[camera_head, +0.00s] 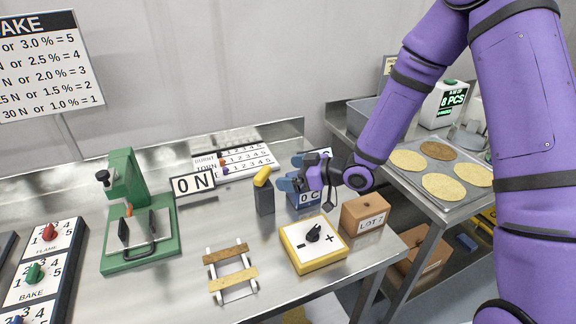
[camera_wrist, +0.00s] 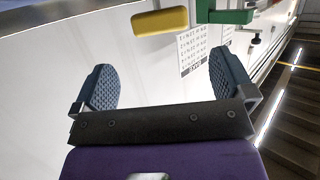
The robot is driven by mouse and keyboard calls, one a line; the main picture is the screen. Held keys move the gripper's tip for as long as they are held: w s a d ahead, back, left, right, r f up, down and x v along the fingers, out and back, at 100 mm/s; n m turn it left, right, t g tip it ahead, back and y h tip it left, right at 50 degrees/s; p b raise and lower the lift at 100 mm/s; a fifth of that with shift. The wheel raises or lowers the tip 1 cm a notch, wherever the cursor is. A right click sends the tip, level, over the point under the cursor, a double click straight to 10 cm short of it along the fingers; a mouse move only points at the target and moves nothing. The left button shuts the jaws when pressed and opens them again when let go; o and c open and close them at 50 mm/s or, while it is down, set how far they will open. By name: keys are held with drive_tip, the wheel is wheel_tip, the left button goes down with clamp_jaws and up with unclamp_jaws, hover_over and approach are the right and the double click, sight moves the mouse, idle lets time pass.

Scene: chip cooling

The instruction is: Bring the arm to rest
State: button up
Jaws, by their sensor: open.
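My purple arm reaches in from the right in the head view. My gripper (camera_head: 296,172) is above the steel table, near a blue block marked with characters that it partly hides. In the wrist view my gripper (camera_wrist: 160,85) has its two blue textured pads wide apart with nothing between them. A yellow-topped dark post (camera_head: 264,196) stands just left of the gripper. A yellow box with a black knob (camera_head: 310,252) and a brown box labelled LOT (camera_head: 365,215) stand in front of and below it.
A small rack with wooden slats (camera_head: 230,285) lies at the front. Dial panels (camera_head: 45,270) are far left.

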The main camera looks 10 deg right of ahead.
drive_tip(key=s+d+r+m+t+h, duration=0.1)
drive_tip(key=s+d+r+m+h, duration=0.2)
drive_tip(key=d+r+h, duration=0.5)
drive_tip(key=s+d+r+m+t+h, duration=0.1)
drive_tip(key=s+d+r+m+h, duration=0.25)
drive_tip(key=d+r, duration=0.65)
drive_tip(key=s+d+r+m+g, duration=0.1)
drive_tip(key=s+r, duration=0.3)
drive_tip(key=s, duration=0.8)
drive_tip(key=s+d+r+m+g+h, duration=0.1)
drive_tip(key=s+r+m, duration=0.3)
drive_tip(key=s, duration=0.7)
drive_tip(key=shift+s+d+r+m+g, duration=0.4)
drive_tip(key=shift+d+g, duration=0.25)
drive_tip(key=shift+g, duration=0.25)
